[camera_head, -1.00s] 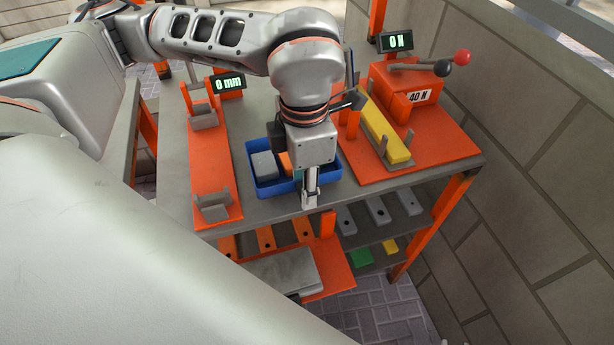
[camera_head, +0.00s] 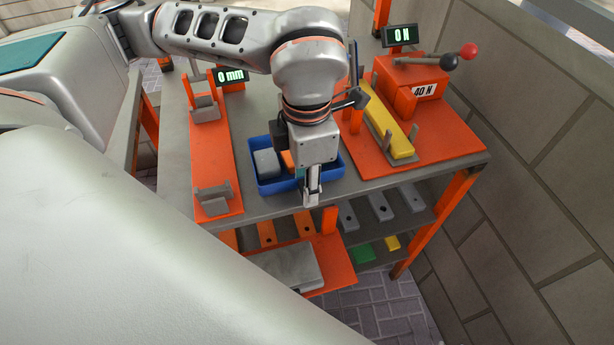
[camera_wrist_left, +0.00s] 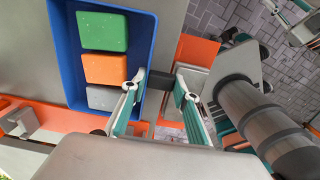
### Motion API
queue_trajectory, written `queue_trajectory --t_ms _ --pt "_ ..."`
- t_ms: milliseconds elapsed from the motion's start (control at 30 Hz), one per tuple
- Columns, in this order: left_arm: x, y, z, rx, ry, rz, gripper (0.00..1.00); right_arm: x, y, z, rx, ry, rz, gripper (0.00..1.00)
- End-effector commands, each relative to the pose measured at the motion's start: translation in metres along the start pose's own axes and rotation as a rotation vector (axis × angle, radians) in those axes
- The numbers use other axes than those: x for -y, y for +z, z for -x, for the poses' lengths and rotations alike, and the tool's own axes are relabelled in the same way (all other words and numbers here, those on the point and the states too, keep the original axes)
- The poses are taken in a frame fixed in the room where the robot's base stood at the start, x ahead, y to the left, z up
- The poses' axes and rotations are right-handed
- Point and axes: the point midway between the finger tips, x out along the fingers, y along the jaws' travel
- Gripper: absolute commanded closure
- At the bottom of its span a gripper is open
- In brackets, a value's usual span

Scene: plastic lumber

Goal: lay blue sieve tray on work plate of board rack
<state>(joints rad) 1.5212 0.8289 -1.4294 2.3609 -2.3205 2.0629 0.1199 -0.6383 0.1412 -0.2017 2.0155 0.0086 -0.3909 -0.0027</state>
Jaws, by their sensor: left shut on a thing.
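The blue sieve tray (camera_head: 268,188) is on the grey top of the rack, with a grey block and an orange block showing in it. In the left wrist view the tray (camera_wrist_left: 68,55) holds a green, an orange and a grey block. My left gripper (camera_head: 312,198) points down at the tray's near right side and hides part of it. In the left wrist view its fingers (camera_wrist_left: 160,84) close on a dark grip part at the tray's side wall. The grey work top (camera_head: 232,150) shows around the tray. I cannot tell which surface is the work plate.
An orange fixture with a "0 mm" display (camera_head: 230,76) stands left of the tray. An orange press base (camera_head: 450,135) with a yellow bar (camera_head: 388,128) stands right. Several boards lie on the shelf below, beside a grey slab (camera_head: 285,265). A block wall (camera_head: 540,190) borders the right.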

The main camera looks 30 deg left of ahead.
Motion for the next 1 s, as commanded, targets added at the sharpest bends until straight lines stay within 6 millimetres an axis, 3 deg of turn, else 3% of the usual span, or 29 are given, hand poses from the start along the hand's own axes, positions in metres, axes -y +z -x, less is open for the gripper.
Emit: queue_trajectory --t_ms 267,300,367,767,1000 --pt "0.000 0.000 -0.005 0.001 0.000 0.000 0.98 0.000 0.003 -0.003 0.001 0.000 0.000 0.76" --pt "0.000 0.000 -0.005 0.001 0.001 0.000 0.68 -0.001 0.002 -0.003 0.000 0.001 0.000 0.76" --pt "0.000 0.000 -0.004 0.002 0.001 0.000 0.53 -0.002 0.000 -0.004 -0.004 0.003 0.001 0.76" --pt "0.000 0.000 -0.003 0.001 0.000 0.000 0.51 -0.002 0.000 -0.003 -0.003 0.003 0.003 0.76" --pt "-0.001 0.002 0.031 0.006 0.003 0.001 0.51 -0.002 0.000 -0.003 -0.003 0.003 0.001 0.76"
